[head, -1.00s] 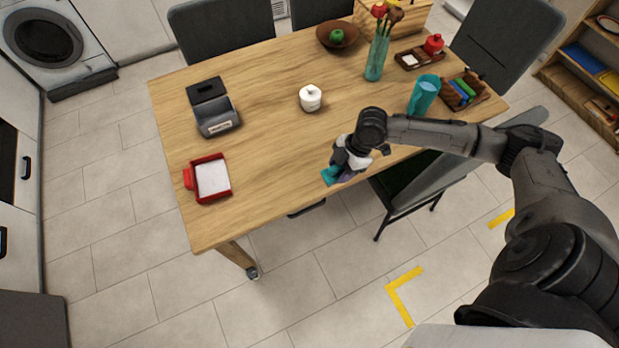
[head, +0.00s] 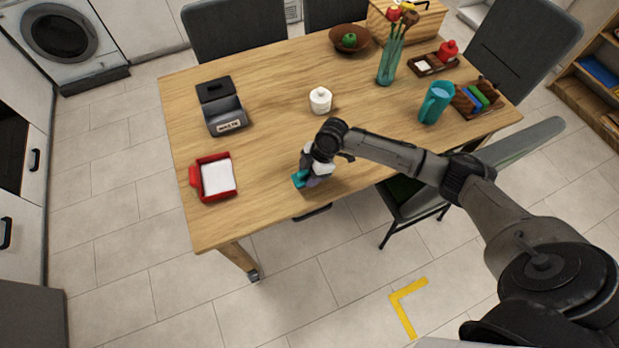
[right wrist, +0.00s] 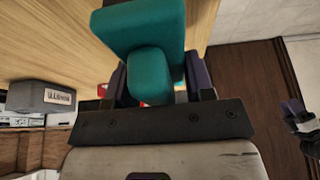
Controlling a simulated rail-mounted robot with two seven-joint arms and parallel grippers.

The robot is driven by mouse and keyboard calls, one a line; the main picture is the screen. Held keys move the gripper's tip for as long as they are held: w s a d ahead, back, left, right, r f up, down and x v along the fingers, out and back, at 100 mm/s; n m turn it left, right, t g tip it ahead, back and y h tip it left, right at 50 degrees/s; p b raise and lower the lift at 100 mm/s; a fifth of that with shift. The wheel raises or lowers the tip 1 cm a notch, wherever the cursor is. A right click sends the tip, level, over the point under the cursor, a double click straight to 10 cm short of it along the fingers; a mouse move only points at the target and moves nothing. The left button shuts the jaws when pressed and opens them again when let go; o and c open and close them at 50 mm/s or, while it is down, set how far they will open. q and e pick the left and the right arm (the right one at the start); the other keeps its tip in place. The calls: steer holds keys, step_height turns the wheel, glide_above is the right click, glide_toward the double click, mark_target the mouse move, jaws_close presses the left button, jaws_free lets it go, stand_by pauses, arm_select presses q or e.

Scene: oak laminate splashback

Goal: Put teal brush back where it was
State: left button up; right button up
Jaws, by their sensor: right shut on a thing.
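The teal brush (head: 300,179) is in my right gripper (head: 308,178), low over the near edge of the wooden table (head: 265,150). In the right wrist view the brush (right wrist: 140,30) fills the top middle, held between the dark fingers of the gripper (right wrist: 155,85). I cannot tell whether the brush touches the table. A red dustpan-like tray (head: 217,178) with a white inside lies to the left of the gripper.
A grey waste box (head: 225,118) with its lid open and a white lidded jar (head: 320,99) stand behind. A teal jug (head: 435,102), a dark divided tray (head: 478,98) and a glass vase (head: 391,62) stand at the right. The table between tray and gripper is clear.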

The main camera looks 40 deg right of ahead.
step_height(320, 180, down, 3)
steer(key=shift+f+b, duration=0.15)
steer(key=shift+b, duration=0.15)
steer(key=o, duration=0.8)
steer(key=shift+f, duration=0.1)
steer(key=shift+o, duration=0.2)
